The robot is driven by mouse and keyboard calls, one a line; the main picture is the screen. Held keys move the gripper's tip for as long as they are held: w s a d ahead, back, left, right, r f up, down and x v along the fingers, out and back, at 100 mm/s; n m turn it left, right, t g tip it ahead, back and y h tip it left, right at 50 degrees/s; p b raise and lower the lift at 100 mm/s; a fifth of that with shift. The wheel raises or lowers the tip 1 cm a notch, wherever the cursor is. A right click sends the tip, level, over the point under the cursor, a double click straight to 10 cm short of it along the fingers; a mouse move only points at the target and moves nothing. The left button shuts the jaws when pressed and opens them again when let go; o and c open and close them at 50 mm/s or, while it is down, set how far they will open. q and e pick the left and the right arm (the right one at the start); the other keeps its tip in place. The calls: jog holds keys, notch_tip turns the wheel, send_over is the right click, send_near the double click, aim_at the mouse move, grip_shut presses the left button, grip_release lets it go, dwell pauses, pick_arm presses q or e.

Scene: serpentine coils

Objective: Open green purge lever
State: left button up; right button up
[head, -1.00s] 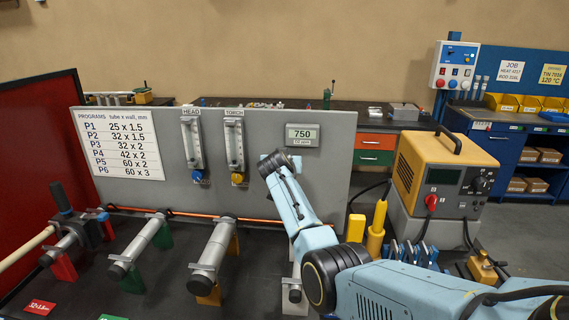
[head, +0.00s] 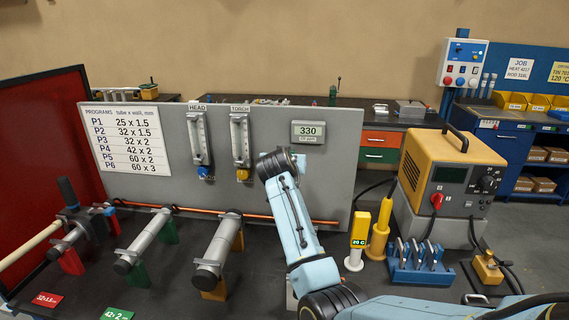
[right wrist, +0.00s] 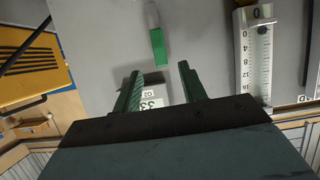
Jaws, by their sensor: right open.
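The purge lever shows in the right wrist view as a green handle (right wrist: 157,47) with a pale grey end, against the grey panel (right wrist: 205,30). My right gripper (right wrist: 160,80) is open, its two green fingers pointing toward the panel. The lever's green end lies just beyond the fingertips, between their lines; nothing is between the fingers that I can see gripped. In the head view my right arm covers the lever and the gripper. The panel (head: 335,170) carries a display (head: 308,132) reading 330. My left gripper is not in view.
Two flowmeters, labelled HEAD (head: 199,140) and TORCH (head: 240,140), are on the panel left of my arm. Tubes on stands (head: 217,250) lie in front. A yellow tool (head: 380,230), a blue rack (head: 420,265) and a yellow power unit (head: 450,165) stand to the right.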

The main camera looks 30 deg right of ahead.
jog(key=v, duration=0.5)
jog(key=shift+s+a+r, duration=0.2)
dwell(0.4)
